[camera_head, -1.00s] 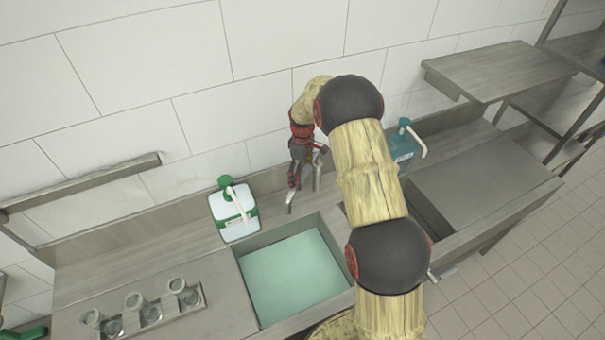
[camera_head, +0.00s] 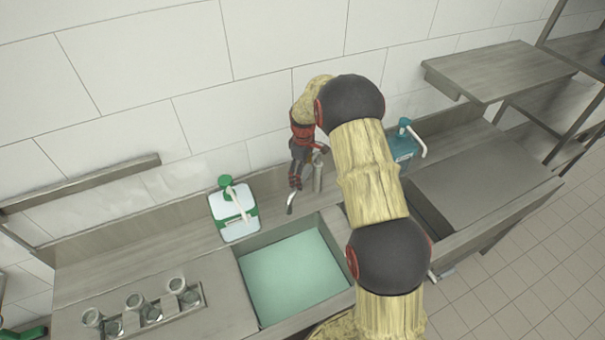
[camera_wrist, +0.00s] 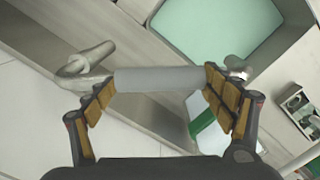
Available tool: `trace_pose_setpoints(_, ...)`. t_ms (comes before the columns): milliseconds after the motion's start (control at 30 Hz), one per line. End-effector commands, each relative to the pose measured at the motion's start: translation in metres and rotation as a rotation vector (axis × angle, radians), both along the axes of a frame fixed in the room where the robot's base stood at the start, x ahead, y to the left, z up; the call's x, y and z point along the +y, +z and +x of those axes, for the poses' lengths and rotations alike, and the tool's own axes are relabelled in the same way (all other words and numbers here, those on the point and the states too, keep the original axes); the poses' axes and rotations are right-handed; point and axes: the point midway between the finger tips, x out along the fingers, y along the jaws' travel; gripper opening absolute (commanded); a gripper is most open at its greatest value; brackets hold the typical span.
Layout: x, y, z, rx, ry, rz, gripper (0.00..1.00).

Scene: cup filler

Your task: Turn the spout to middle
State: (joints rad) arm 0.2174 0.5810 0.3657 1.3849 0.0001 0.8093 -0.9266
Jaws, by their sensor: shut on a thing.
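The spout is a grey metal tube (camera_wrist: 158,80) running across the wrist view between my fingers. Its bent outlet end shows below my gripper in the head view (camera_head: 290,205). The upright tap body (camera_head: 317,172) stands just right of my gripper, at the back of the sinks. It appears at the left of the wrist view (camera_wrist: 80,68). My gripper (camera_head: 295,184) is shut on the spout, with one padded finger toward each end of the tube. The outlet points down and slightly left, near the back edge of the left sink (camera_head: 250,256). My arm hides part of the right basin.
A white dispenser with a green pump (camera_head: 234,212) stands close left of the spout. A teal dispenser (camera_head: 403,150) is right of my arm. Several glasses (camera_head: 134,301) stand on the left counter. The tiled wall (camera_head: 290,50) is close behind the tap.

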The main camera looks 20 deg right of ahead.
Motion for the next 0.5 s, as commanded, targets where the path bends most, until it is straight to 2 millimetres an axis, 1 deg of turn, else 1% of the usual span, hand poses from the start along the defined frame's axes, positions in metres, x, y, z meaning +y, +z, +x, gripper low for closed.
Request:
trace_pose_setpoints(267, -0.015, -0.002, -0.014, -0.001, 0.119, -0.001, 0.37)
trace_pose_setpoints(500, -0.040, -0.002, -0.034, 0.001, 0.319, -0.001, 0.37)
